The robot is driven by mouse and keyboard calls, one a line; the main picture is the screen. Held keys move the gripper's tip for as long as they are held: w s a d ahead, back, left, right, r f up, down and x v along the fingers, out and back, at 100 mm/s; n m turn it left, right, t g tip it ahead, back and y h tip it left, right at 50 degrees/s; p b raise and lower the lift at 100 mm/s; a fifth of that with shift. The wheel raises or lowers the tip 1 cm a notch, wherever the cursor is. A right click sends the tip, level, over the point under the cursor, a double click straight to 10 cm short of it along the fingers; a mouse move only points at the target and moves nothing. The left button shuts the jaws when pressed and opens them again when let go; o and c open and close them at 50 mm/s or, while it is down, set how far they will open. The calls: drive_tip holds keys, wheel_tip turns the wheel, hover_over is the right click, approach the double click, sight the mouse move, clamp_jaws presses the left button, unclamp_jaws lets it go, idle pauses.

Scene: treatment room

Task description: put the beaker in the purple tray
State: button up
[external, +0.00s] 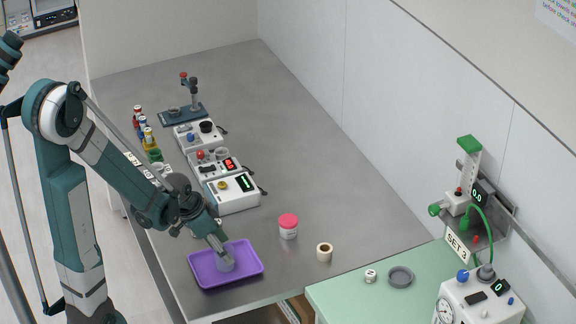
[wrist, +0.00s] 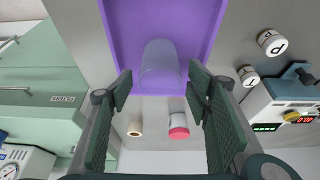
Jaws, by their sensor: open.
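The purple tray (external: 202,274) lies near the front edge of the grey bench; it also fills the top of the wrist view (wrist: 118,30). The clear beaker (external: 226,264) stands in the tray and looks upright. In the wrist view the beaker (wrist: 158,62) shows against the purple floor, just ahead of and between my fingertips. My gripper (external: 222,246) is open and low over the tray, right at the beaker. Its two fingers (wrist: 160,88) are spread wide, with a visible gap to the beaker. The gripper partly hides the beaker in the external view.
A pink-lidded jar (external: 288,228) and a tape roll (external: 324,252) stand right of the tray. A white instrument with a green display (external: 234,194) and other devices line the bench behind. A green cart (external: 340,290) adjoins at the right. The bench's middle is clear.

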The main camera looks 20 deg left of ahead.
drive_tip(key=p+v, duration=0.2)
drive_tip(key=v, duration=0.8)
drive_tip(key=shift+r+p, duration=0.3)
drive_tip(key=shift+s+a, duration=0.1)
drive_tip(key=shift+a, duration=0.05)
idle(0.6)
drive_tip(key=s+a+r+n+t+y, duration=0.1)
drive_tip(key=s+a+r+n+t, duration=0.1)
drive_tip(key=r, duration=0.5)
drive_tip(key=s+a+r+n+t+y, duration=0.2)
drive_tip(key=s+a+r+n, duration=0.2)
drive_tip(key=a+r+n, duration=0.3)
drive_tip(key=a, duration=0.2)
drive_tip(key=shift+a, duration=0.35)
drive_tip(key=shift+s+r, duration=0.1)
